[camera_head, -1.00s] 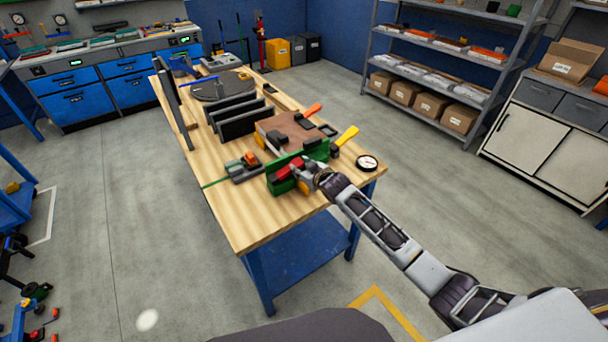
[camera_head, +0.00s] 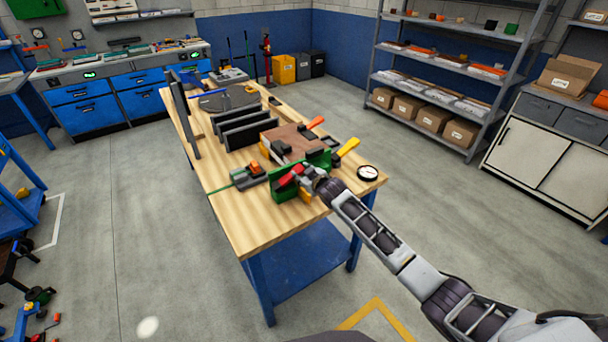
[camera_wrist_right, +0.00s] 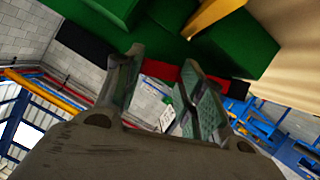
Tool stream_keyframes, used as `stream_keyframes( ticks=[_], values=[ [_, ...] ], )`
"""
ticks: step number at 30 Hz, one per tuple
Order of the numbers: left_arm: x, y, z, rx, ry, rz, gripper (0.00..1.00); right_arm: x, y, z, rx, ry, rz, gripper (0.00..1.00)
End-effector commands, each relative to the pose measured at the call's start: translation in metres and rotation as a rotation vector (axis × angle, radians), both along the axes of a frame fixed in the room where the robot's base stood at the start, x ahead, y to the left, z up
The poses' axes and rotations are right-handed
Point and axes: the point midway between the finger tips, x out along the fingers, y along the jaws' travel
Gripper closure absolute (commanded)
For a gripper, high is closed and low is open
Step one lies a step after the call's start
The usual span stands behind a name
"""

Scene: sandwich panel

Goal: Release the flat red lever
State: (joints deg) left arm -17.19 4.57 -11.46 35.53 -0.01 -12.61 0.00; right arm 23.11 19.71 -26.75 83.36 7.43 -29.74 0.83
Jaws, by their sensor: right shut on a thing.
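The red lever (camera_head: 291,175) is at the near right corner of the wooden workbench, on a green fixture (camera_head: 283,191). In the wrist view the red lever (camera_wrist_right: 160,70) passes as a flat bar between the fingers, in front of the green body (camera_wrist_right: 225,45). My right gripper (camera_head: 308,178) comes in from the right and is shut on the red lever. In the wrist view its two fingers (camera_wrist_right: 165,80) are on either side of the bar. The exact contact is partly hidden. My left gripper is not in view.
Dark upright panels (camera_head: 245,128) stand behind. The bench's near left part is clear.

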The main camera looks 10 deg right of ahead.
Motion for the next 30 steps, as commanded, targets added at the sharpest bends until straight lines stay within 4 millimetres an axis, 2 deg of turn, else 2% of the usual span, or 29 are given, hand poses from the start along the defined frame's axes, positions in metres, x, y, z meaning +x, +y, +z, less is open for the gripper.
stream_keyframes(
  ticks=[1, 14, 15, 18, 19, 30],
  values=[
    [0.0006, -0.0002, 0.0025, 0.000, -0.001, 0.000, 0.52, 0.0008, 0.0044, 0.0081, 0.012, -0.010, 0.005, 1.00],
    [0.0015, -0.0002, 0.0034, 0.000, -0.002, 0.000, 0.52, 0.0005, 0.0067, 0.0093, 0.014, -0.012, 0.006, 1.00],
    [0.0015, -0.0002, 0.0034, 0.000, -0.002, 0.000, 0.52, 0.0004, 0.0067, 0.0092, 0.014, -0.012, 0.006, 0.55],
    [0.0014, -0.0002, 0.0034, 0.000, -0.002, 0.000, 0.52, 0.0004, 0.0061, 0.0085, 0.012, -0.010, 0.006, 0.43],
    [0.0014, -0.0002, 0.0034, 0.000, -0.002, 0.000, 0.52, 0.0003, 0.0058, 0.0082, 0.012, -0.009, 0.005, 0.39],
    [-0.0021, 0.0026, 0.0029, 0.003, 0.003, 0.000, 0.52, -0.0003, 0.0031, 0.0062, 0.007, -0.007, 0.002, 0.39]
  ],
)
